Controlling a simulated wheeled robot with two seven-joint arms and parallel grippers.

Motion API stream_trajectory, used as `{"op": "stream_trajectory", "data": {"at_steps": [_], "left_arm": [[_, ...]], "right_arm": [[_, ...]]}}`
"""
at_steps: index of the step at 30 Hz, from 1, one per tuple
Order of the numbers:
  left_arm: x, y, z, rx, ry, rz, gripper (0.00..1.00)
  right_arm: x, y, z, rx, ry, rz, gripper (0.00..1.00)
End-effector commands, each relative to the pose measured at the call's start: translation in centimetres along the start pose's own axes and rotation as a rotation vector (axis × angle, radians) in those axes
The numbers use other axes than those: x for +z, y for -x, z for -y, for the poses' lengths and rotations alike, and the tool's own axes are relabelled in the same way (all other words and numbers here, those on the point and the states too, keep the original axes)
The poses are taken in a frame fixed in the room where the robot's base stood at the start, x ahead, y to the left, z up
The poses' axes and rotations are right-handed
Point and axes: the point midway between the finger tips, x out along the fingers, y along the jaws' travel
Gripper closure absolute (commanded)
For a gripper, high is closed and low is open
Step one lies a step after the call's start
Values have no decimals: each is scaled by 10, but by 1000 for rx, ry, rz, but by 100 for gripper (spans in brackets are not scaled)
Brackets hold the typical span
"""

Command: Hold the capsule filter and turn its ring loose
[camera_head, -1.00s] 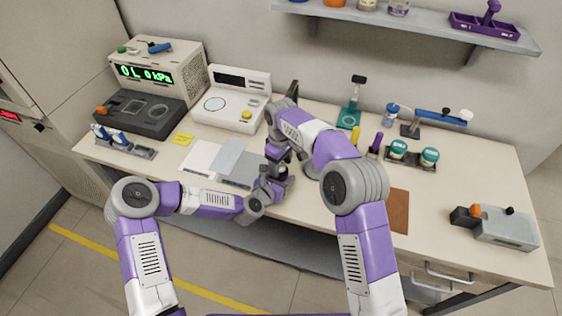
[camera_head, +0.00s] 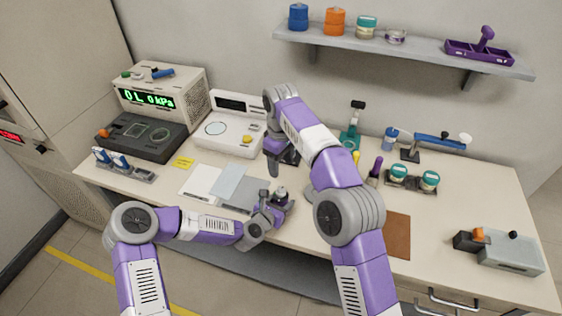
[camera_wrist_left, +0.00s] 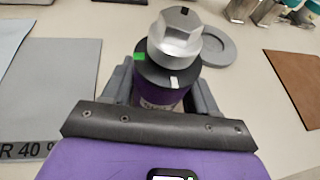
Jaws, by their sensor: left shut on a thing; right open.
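My left gripper (camera_head: 274,207) is shut on the capsule filter (camera_head: 281,192) near the table's front edge and holds it upright. In the left wrist view the filter has a purple body (camera_wrist_left: 158,97) between the fingers. A dark collar (camera_wrist_left: 165,78) with a green mark and a white mark sits above it, topped by a silver hex-headed ring (camera_wrist_left: 176,35) with a black mark. My right gripper (camera_head: 284,155) is open, above and behind the filter, apart from it and partly hidden by my right arm.
A grey disc (camera_wrist_left: 215,47) lies beside the filter. Grey and white sheets (camera_head: 203,179) lie to the left and a brown mat (camera_head: 392,236) to the right. A white scale (camera_head: 232,130) and a holder with teal-lidded jars (camera_head: 412,182) stand behind.

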Motion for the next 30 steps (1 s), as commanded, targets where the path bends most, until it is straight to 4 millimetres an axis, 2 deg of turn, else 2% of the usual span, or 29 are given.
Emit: {"op": "stream_trajectory", "data": {"at_steps": [3,4,9,10,21,26,30], "left_arm": [[1,0,0,0,-1,2,100],[1,0,0,0,-1,2,40],[1,0,0,0,-1,2,14],[1,0,0,0,-1,1,12],[0,5,-1,1,0,1,12],[0,27,-1,0,1,0,12],[0,55,-1,0,1,0,12]], "right_arm": [[0,0,0,0,0,0,38],[0,0,0,0,0,0,38],[0,0,0,0,0,0,38],[0,0,0,0,0,0,38],[0,0,0,1,0,-1,38],[0,0,0,1,0,-1,38],[0,0,0,1,0,-1,38]]}}
